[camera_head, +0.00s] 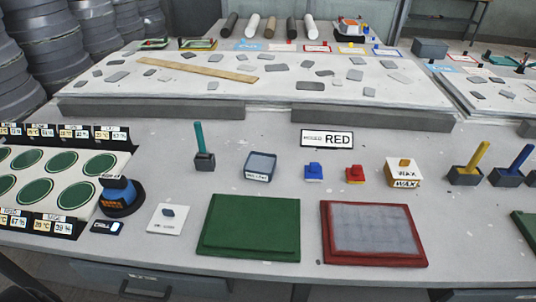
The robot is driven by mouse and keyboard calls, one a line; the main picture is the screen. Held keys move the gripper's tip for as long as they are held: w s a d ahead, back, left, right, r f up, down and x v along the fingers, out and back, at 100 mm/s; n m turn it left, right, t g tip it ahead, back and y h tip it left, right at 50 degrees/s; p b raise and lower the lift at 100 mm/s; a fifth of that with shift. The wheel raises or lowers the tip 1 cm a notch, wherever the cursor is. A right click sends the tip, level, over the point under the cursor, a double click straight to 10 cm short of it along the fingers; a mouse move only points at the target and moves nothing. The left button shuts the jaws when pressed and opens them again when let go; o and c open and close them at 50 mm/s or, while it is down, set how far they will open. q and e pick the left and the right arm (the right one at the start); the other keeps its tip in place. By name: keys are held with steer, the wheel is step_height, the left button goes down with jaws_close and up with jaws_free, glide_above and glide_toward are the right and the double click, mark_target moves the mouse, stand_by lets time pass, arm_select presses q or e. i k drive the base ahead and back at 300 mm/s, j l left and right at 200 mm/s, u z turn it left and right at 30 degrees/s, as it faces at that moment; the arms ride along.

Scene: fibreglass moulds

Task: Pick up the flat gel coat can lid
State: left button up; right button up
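Neither of my grippers shows in the head view.
A blue-and-black device (121,195) and a small dark label (107,227) stand close left of the plate. A green panel (249,226) and a red-framed panel (373,233) lie to the right. A holder with a teal stick (204,160) stands behind; bench around it is clear.

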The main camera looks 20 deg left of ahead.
mark_target(168, 219)
steer(key=u, duration=1.55)
